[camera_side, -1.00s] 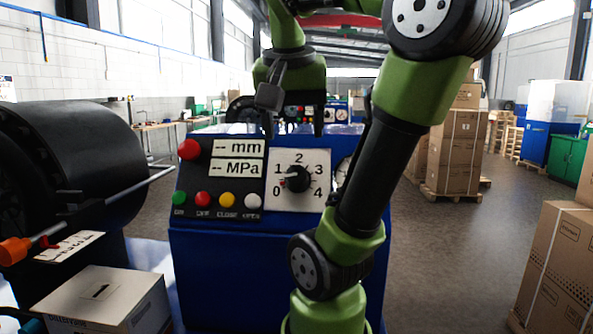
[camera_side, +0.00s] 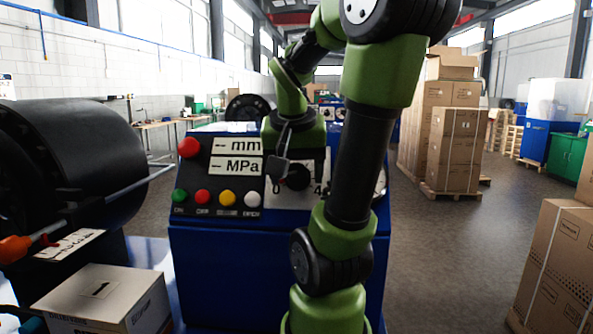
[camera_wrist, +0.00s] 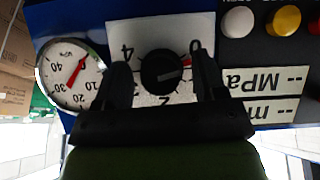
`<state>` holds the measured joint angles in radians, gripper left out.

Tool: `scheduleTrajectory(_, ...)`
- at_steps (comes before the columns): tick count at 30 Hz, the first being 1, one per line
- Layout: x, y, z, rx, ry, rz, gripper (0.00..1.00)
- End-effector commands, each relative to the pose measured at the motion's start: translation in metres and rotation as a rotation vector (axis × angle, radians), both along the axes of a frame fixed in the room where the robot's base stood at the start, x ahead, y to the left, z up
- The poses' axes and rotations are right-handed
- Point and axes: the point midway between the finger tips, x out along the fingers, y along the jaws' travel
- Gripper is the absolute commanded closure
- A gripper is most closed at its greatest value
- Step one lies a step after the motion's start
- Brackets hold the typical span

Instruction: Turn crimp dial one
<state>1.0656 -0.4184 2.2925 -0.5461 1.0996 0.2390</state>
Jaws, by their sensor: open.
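The crimp dial (camera_side: 295,177) is a black round knob on a white plate numbered 0 to 4, on the sloped panel of the blue machine. In the wrist view the dial (camera_wrist: 161,72) shows with a red mark pointing toward the 0. My gripper (camera_side: 297,176) is in front of the plate, hiding its upper part in the side view. In the wrist view my gripper (camera_wrist: 160,85) is open, with one finger on each side of the knob. I cannot tell whether the fingers touch it.
A round gauge (camera_wrist: 70,75) sits beside the dial plate. A red button (camera_side: 189,148), mm and MPa displays (camera_side: 238,155), and coloured buttons (camera_side: 203,199) are left of the dial.

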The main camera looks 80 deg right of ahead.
Motion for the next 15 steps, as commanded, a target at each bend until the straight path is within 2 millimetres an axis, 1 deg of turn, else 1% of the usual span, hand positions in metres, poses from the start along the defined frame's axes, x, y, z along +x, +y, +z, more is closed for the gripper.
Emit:
scheduleTrajectory(1,0.0000,0.0000,0.0001,0.000,0.000,0.000,0.35)
scheduleTrajectory(2,0.0000,0.0000,0.0001,0.000,0.000,0.000,0.38)
scheduleTrajectory(3,0.0000,0.0000,0.0001,0.000,0.000,0.000,0.47)
scheduleTrajectory(5,0.0000,0.0001,0.0002,0.000,0.000,0.000,0.61)
scheduleTrajectory(6,0.0000,0.0001,0.0002,0.000,0.000,0.000,0.70)
scheduleTrajectory(8,0.0002,0.0001,0.0002,0.000,-0.001,0.001,0.82)
scheduleTrajectory(12,0.0005,0.0000,0.0001,0.000,-0.003,0.001,0.82)
scheduleTrajectory(15,0.0000,-0.0001,0.0000,0.001,-0.040,-0.024,0.83)
